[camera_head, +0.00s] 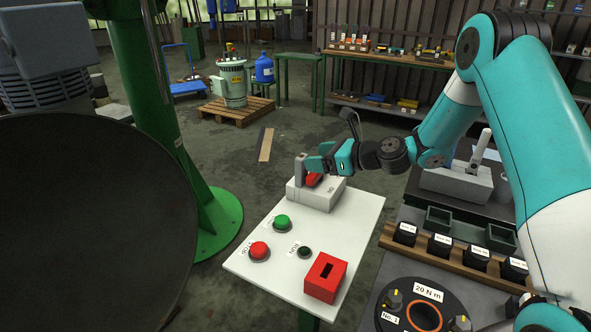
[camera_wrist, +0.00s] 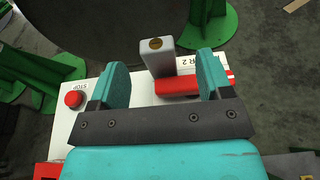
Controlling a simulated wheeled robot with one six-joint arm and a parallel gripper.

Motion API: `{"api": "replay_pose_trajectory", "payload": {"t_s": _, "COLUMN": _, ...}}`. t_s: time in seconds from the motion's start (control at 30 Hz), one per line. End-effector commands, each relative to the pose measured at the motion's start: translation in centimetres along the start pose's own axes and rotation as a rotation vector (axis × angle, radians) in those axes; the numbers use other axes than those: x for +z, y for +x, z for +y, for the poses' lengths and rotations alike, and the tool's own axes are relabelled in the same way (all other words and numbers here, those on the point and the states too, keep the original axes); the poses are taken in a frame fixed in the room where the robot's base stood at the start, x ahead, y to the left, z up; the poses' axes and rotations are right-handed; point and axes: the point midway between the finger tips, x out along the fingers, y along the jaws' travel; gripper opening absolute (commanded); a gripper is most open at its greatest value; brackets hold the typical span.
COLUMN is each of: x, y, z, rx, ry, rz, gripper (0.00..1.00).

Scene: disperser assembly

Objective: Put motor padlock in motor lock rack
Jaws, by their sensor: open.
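An upright grey block with a brass disc on its top end, apparently the motor padlock (camera_head: 300,170), stands at the red switch part (camera_head: 313,180) on a pale box. In the wrist view the padlock (camera_wrist: 158,58) appears between the two teal fingers of my gripper (camera_wrist: 163,62). My gripper (camera_head: 313,165) is open, with its fingers apart on either side in that view. I cannot tell whether either finger touches the padlock. Its lower end is hidden. A red box with a dark slot, apparently the motor lock rack (camera_head: 325,288), sits at the near right of the white panel.
The white panel (camera_head: 345,228) holds a red button (camera_head: 259,251), a green button (camera_head: 282,223) and a dark knob (camera_head: 304,251). A green column (camera_head: 150,120) stands to the left. A bench with a wooden rack (camera_head: 450,256) lies to the right.

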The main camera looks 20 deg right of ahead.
Motion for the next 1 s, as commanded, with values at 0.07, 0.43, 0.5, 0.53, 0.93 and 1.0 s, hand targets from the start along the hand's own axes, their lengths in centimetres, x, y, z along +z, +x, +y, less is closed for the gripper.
{"api": "replay_pose_trajectory", "payload": {"t_s": 0.07, "x": 0.1, "y": 0.5, "z": 0.0, "rx": 0.001, "ry": 0.000, "rz": 0.000, "gripper": 0.72}}
{"api": "replay_pose_trajectory", "payload": {"t_s": 0.43, "x": 0.1, "y": 5.1, "z": 0.4, "rx": -0.001, "ry": -0.001, "rz": 0.000, "gripper": 0.72}}
{"api": "replay_pose_trajectory", "payload": {"t_s": 0.5, "x": 0.0, "y": 5.3, "z": 0.3, "rx": -0.002, "ry": 0.000, "rz": 0.000, "gripper": 0.72}}
{"api": "replay_pose_trajectory", "payload": {"t_s": 0.53, "x": 0.0, "y": 5.3, "z": 0.3, "rx": -0.002, "ry": 0.000, "rz": 0.000, "gripper": 0.72}}
{"api": "replay_pose_trajectory", "payload": {"t_s": 0.93, "x": 0.0, "y": 5.2, "z": 0.4, "rx": -0.001, "ry": 0.000, "rz": 0.000, "gripper": 0.15}}
{"api": "replay_pose_trajectory", "payload": {"t_s": 1.0, "x": 0.0, "y": 5.2, "z": 0.4, "rx": -0.001, "ry": 0.000, "rz": -0.001, "gripper": 0.15}}
